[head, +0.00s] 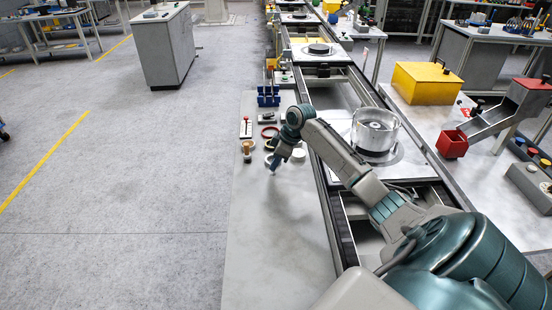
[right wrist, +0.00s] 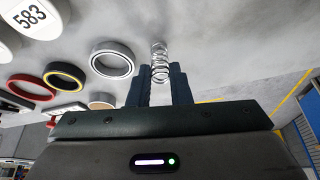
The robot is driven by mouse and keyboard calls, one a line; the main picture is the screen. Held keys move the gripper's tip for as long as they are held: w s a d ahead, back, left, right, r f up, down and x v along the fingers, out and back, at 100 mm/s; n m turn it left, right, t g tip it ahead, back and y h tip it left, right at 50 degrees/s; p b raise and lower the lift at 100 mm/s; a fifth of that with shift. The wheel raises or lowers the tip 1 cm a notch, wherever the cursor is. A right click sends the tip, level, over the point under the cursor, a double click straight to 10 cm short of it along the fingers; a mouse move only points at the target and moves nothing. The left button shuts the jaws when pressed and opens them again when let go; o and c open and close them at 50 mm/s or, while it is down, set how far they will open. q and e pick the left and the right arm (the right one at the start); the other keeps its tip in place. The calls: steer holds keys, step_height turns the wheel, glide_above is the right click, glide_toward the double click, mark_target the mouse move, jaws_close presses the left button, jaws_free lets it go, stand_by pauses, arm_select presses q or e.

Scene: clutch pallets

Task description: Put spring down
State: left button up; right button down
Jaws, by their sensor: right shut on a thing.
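A silver coil spring (right wrist: 160,60) stands out from between the two dark fingers of my right gripper (right wrist: 160,88) in the right wrist view. The gripper is shut on the spring. In the head view my right gripper (head: 274,167) hangs low over the pale bench (head: 262,225), beside a group of small parts. The spring is too small to make out there. I cannot tell whether it touches the bench top. My left gripper is not in view.
In the right wrist view a white ring (right wrist: 111,62), a yellow-edged ring (right wrist: 65,76), a red ring (right wrist: 30,88) and a white disc marked 583 (right wrist: 30,17) lie nearby. A blue holder (head: 268,96) stands farther back. The bench's near part is clear. A conveyor (head: 335,225) runs alongside.

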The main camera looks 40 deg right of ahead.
steer(key=shift+f, duration=0.15)
steer(key=c, duration=1.3)
jaws_free()
